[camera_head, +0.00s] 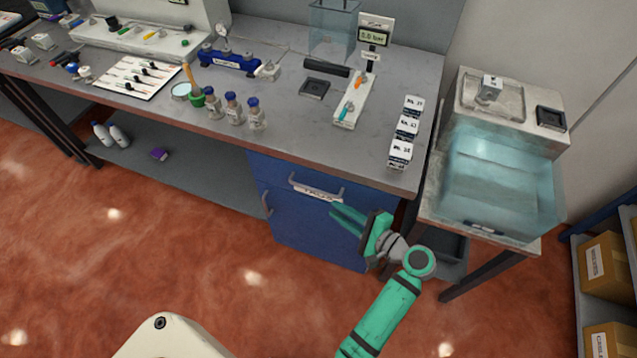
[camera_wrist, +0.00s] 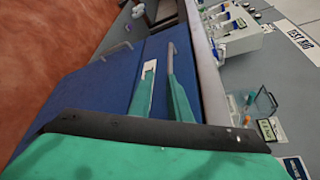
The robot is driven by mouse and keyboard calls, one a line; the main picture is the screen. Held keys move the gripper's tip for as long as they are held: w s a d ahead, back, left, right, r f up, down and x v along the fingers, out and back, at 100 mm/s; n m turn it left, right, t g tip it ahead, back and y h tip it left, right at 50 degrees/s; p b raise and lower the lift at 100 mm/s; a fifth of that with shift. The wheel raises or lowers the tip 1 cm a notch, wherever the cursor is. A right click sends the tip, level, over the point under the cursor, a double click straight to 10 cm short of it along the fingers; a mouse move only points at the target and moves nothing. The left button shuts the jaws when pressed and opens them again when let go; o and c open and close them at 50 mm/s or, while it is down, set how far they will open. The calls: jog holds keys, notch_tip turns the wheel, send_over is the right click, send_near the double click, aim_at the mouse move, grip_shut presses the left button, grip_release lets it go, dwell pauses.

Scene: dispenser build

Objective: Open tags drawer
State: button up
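The blue drawer (camera_head: 272,174) sits at the top of the cabinet under the workbench. Its front looks flush with the cabinet, so it appears shut. It carries a grey bar handle (camera_head: 298,187) and a white label (camera_head: 318,194) too small to read. My gripper (camera_head: 334,210) is open, its two green fingers pointing left, just in front of the drawer's right part near the handle. In the wrist view the fingers (camera_wrist: 161,56) are spread and reach over the blue front, with nothing clearly between them. I cannot tell whether a finger touches the handle.
A blue door (camera_head: 305,228) with a side handle (camera_head: 266,203) lies below the drawer. The workbench (camera_head: 300,135) overhangs it and carries bottles, boxes and instruments. A side table with a clear tank (camera_head: 500,185) stands at right. The red floor in front is open.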

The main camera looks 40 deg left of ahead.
aim_at(314, 189)
jog(key=shift+n+g+y, duration=0.3)
jog(key=shift+g, duration=0.2)
jog(key=x, duration=0.3)
jog(key=w+r+x, duration=0.1)
jog(key=x, duration=0.6)
jog(key=shift+w+a+r, duration=0.2)
jog(key=shift+a, duration=0.25)
jog(key=shift+c, duration=0.3)
jog(key=shift+s+a, duration=0.1)
grip_shut()
